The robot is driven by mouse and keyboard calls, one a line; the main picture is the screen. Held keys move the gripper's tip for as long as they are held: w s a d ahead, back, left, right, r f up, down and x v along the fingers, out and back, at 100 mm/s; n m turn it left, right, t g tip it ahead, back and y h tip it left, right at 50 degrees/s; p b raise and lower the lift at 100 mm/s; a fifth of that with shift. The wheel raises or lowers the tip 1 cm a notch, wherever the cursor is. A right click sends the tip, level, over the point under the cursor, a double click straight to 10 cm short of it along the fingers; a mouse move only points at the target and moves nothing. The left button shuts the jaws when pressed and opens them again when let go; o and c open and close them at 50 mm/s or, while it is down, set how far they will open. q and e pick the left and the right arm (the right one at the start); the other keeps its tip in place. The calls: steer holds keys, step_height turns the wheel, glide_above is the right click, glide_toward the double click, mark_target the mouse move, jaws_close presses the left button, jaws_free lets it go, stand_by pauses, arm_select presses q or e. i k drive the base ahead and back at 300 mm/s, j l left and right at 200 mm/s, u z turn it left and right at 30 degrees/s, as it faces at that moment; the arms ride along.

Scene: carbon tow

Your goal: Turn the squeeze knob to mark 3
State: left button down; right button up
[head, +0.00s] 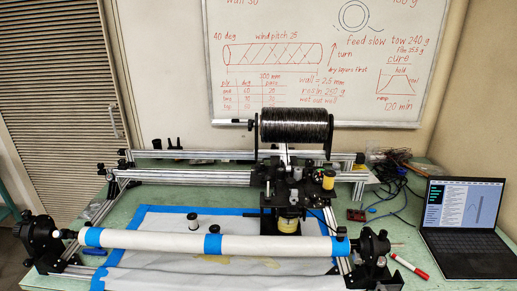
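The squeeze knob is too small to make out for certain, and I cannot read any marks. A black carriage (288,187) of small blocks and rollers stands on the rails right of centre. A pale yellow round part (287,226) sits low at its front, and a yellow roller (328,180) is at its right side. A large black spool of tow (296,126) is mounted above the carriage, and a pale strip runs down from it. Neither of my grippers shows in the head view.
A white tube (262,245) with blue tape lies across the front between black end mounts (40,241). Silver rails (190,178) run behind it. A laptop (464,222), a red marker (409,266) and loose wires (395,172) are at the right. A whiteboard (245,22) hangs behind.

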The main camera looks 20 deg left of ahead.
mark_target(313, 196)
steer(key=j+u, duration=0.1)
steer(key=j, duration=0.35)
steer(key=i+j+u, duration=0.1)
steer(key=j, duration=0.3)
steer(key=j+u, duration=0.15)
steer(key=j, duration=0.3)
steer(key=i+j+u, duration=0.1)
steer(key=j, duration=0.3)
steer(key=i, duration=0.05)
